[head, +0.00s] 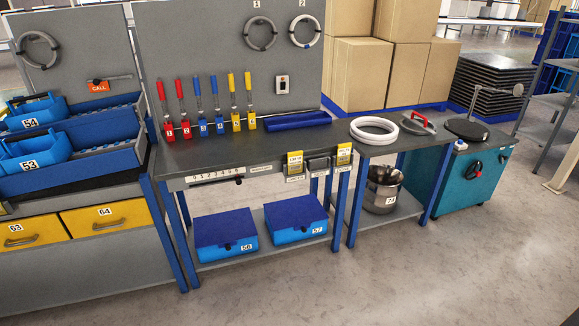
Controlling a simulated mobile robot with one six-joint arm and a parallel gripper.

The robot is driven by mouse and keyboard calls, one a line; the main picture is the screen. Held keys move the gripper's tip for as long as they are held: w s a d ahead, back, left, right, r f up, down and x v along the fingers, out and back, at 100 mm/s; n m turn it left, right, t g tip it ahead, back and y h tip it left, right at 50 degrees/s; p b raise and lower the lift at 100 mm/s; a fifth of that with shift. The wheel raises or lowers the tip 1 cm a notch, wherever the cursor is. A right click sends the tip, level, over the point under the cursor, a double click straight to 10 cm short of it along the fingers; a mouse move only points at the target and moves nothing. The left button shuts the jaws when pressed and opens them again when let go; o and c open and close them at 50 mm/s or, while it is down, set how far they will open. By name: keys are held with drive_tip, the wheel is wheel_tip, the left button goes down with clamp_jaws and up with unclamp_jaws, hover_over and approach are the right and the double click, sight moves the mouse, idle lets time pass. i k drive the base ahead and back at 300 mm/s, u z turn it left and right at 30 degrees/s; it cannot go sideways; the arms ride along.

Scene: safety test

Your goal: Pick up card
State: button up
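No item is plainly marked as the card. My gripper is not in view.
Red, blue and yellow-handled tools (201,105) stand upright along the bench back. A blue tray (297,121) lies beside them. Blue boxes (226,228) sit on the lower shelf. A side table (385,145) carries white rings (374,130). The floor (420,270) in front is clear.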

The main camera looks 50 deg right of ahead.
sight(294, 158)
drive_tip(key=i, duration=0.85)
drive_tip(key=u, duration=0.15)
drive_tip(key=k, duration=0.9)
drive_tip(key=z, duration=0.15)
drive_tip(key=i, duration=0.65)
